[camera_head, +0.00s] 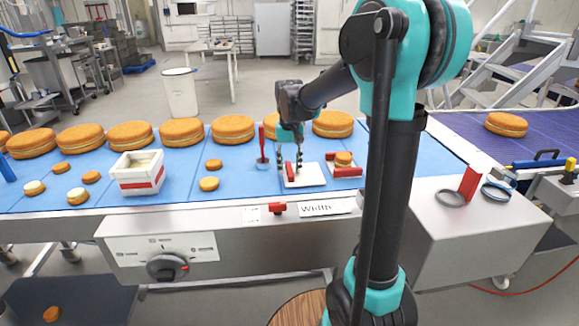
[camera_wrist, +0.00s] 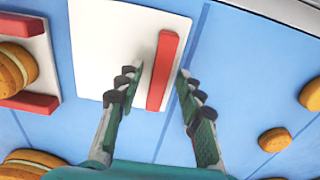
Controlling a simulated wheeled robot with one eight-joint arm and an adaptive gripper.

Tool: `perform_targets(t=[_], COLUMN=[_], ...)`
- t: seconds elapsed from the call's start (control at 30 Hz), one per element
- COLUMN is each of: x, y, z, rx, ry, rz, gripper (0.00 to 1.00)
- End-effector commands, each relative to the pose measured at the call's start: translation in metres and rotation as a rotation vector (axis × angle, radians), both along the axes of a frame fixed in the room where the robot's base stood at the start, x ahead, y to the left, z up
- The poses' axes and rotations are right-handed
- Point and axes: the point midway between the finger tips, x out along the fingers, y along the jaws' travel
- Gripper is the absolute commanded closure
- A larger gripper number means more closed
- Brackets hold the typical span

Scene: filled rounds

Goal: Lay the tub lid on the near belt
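The tub lid (camera_head: 309,178) is a flat white square plate with a red bar handle. It lies on the blue near belt (camera_head: 240,179), apparently flat. In the wrist view the lid (camera_wrist: 108,45) fills the upper left middle, with its red handle (camera_wrist: 161,72) near its right edge. My gripper (camera_head: 291,168) points down over the handle. In the wrist view my gripper (camera_wrist: 160,88) is open, one finger on each side of the handle, with visible gaps to it. Whether a finger touches the plate cannot be told.
A white tub (camera_head: 138,178) with a red stripe stands left on the belt. Right of the lid, a white and red holder (camera_head: 350,172) carries a small cake. Large cakes (camera_head: 181,132) line the far side.

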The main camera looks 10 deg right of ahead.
Motion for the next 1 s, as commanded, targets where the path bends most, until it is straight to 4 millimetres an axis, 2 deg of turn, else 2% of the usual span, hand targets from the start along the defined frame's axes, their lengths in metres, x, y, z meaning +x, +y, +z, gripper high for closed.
perform_targets(t=[0.17,0.5,0.7,0.83,1.0], x=[0.0,0.0,0.0,0.0,0.0], y=[0.0,0.0,0.0,0.0,0.0], z=[0.012,0.077,0.108,0.119,0.123], rx=[0.0,0.0,0.0,0.0,0.0], ry=[0.0,0.0,0.0,0.0,0.0], rz=[0.0,0.0,0.0,0.0,0.0], gripper=[0.63,0.63,0.63,0.63,0.63])
